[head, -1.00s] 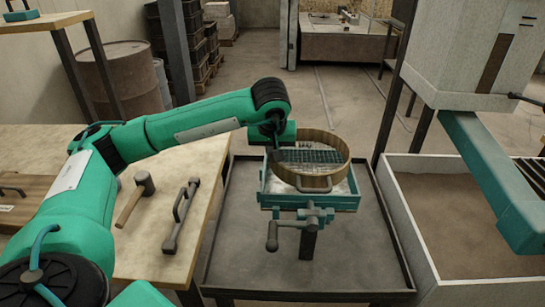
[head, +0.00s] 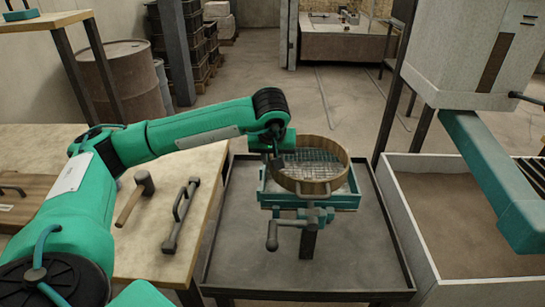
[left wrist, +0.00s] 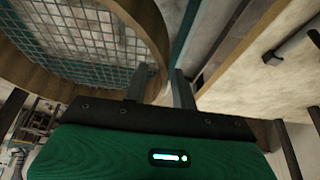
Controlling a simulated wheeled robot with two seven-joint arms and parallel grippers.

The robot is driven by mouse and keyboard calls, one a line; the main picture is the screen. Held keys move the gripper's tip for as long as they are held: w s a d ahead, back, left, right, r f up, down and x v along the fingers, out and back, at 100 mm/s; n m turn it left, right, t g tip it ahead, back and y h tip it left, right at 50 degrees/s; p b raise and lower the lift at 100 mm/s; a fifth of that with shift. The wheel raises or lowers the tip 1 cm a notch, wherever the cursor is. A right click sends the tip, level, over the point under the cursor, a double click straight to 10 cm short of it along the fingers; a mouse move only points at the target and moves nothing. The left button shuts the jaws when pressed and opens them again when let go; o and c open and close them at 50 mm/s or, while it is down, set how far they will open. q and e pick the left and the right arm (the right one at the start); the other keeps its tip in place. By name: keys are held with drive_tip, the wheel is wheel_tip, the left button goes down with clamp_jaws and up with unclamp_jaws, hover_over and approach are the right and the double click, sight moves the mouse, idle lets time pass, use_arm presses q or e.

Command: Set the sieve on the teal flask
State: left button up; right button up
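The sieve (head: 322,188) is a round wooden ring with a wire mesh floor. It is over the teal flask (head: 340,203), a square open frame, and looks level. It seems to sit on or just above the frame; I cannot tell if they touch. My left gripper (head: 279,160) is at the sieve's left rim. In the left wrist view the wooden rim (left wrist: 157,45) runs between the two fingers (left wrist: 159,90), one inside the ring and one outside. The fingers look shut on it. My right gripper is not in view.
The flask is on a vise-like stand (head: 309,222) above a grey tray table (head: 255,265). A wooden bench (head: 150,250) with a mallet (head: 134,198) and a dark handled tool (head: 180,215) is at left. A sand bin (head: 450,225) and a teal chute (head: 495,180) are at right.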

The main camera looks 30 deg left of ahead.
use_arm(q)
drive_tip(key=v, duration=1.2)
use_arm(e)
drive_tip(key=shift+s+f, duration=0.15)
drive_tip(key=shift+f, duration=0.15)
use_arm(q)
drive_tip(key=shift+w+r, duration=0.1)
drive_tip(key=shift+r, duration=0.05)
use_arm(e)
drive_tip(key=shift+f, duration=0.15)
